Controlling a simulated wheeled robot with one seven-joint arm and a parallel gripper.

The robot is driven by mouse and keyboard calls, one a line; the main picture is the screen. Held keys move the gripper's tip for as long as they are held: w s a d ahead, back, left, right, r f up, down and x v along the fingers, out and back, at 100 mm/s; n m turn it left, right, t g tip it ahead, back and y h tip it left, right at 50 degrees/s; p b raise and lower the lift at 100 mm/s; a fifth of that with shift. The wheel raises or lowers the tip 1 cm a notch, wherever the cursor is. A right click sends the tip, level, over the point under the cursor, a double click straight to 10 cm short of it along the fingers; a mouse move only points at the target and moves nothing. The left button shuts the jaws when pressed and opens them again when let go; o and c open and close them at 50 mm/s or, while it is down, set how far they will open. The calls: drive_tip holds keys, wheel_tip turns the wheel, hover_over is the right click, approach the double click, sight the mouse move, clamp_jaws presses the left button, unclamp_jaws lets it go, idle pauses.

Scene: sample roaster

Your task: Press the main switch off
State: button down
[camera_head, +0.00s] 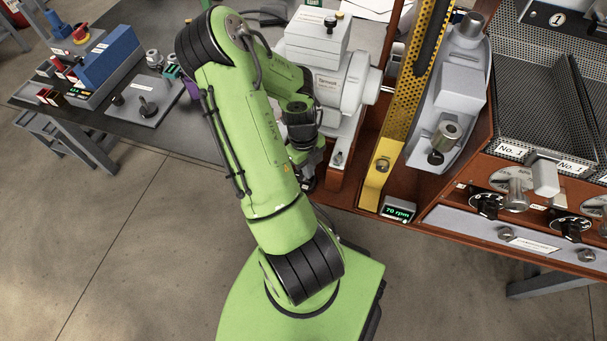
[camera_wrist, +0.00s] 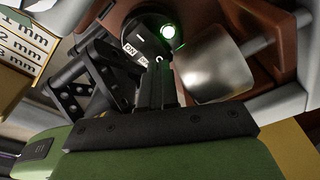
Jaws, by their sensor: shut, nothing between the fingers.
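In the head view my green arm hides the switch, and my gripper shows only partly near the bench edge below the grey machine (camera_head: 340,85).
A shiny metal cylinder (camera_wrist: 212,70) stands close right of the fingers in the wrist view. A panel with mm markings (camera_wrist: 22,48) is at upper left. In the head view, a yellow perforated bracket (camera_head: 377,180) and a lit 70 rpm display (camera_head: 398,212) stand right of my arm.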

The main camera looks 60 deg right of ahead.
wheel_tip(320, 180, up, 7)
drive_tip(key=p, duration=0.5)
idle(0.7)
drive_tip(key=w+a+r+n+t+p, duration=0.1)
drive_tip(key=w+a+r+n+t, duration=0.1)
drive_tip(key=w+a+r+n, duration=0.5)
drive_tip(key=w+a+r+n+t+p, duration=0.1)
drive_tip(key=w+a+r+n, duration=0.35)
drive_tip(key=r+n, duration=0.4)
drive_tip(key=s+a+r+n+t, duration=0.2)
drive_tip(key=a+r+n, duration=0.5)
drive_tip(key=n, duration=0.5)
drive_tip(key=s+a+r+n+t+p, duration=0.1)
drive_tip(key=s+a+r+n, duration=0.4)
drive_tip(key=n, duration=0.7)
drive_tip(key=a+r+t, duration=0.1)
drive_tip(key=a+r, duration=0.1)
drive_tip(key=a, duration=0.1)
drive_tip(key=shift+a+r+n+h, duration=0.15)
drive_tip(key=shift+r+n+h, duration=0.05)
drive_tip(key=shift+n+h, duration=0.15)
